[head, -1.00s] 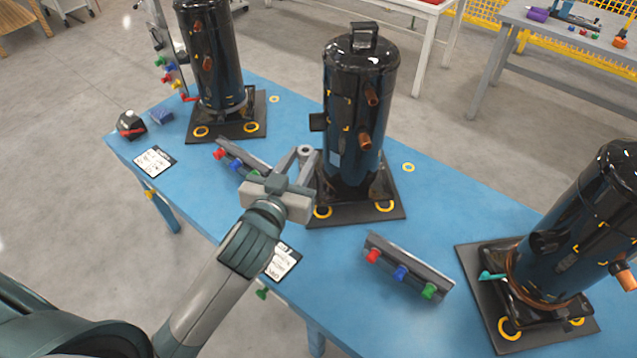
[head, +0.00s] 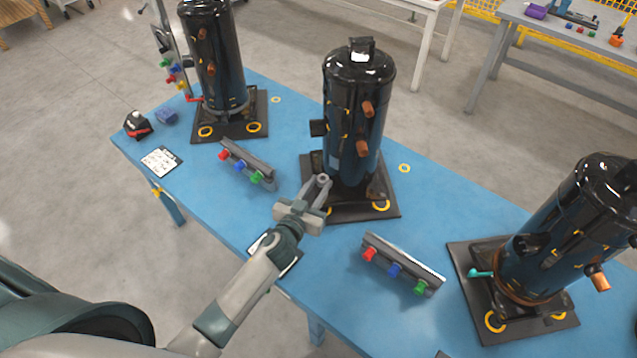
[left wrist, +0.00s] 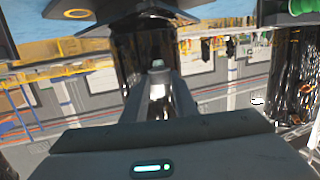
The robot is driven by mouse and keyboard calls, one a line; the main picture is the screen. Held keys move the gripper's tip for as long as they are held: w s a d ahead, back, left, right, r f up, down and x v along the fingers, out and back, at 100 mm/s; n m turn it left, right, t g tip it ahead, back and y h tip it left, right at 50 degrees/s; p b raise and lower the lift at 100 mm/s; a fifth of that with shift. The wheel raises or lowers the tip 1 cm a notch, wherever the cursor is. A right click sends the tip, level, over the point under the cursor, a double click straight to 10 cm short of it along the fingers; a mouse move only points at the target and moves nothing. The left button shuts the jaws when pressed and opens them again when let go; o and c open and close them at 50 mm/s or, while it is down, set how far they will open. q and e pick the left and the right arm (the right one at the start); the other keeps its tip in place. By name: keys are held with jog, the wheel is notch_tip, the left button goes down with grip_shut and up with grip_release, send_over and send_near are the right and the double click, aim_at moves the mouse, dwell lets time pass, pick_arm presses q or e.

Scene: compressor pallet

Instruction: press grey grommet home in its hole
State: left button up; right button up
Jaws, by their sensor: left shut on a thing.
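My left gripper (head: 321,183) is shut on the small grey grommet (head: 323,178), whose ring-shaped top shows between the fingertips. It is in front of the middle black compressor (head: 352,110), over the near left part of its dark base plate (head: 352,212) in the picture. I cannot tell the height above the plate. Yellow rings mark the plate's near corners; the right one (head: 381,206) is clear, the left one is partly hidden by the gripper. In the left wrist view the fingers (left wrist: 158,88) hold a pale grey piece before the dark compressor. My right gripper is out of view.
Other black compressors stand on plates at the left (head: 212,60) and right (head: 570,230) of the blue table (head: 215,190). Racks with red, blue and green knobs lie at left (head: 247,163) and near front (head: 402,264). A white card (head: 160,160) lies at far left.

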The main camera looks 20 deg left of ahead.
pick_arm(q)
jog(key=shift+f, duration=0.1)
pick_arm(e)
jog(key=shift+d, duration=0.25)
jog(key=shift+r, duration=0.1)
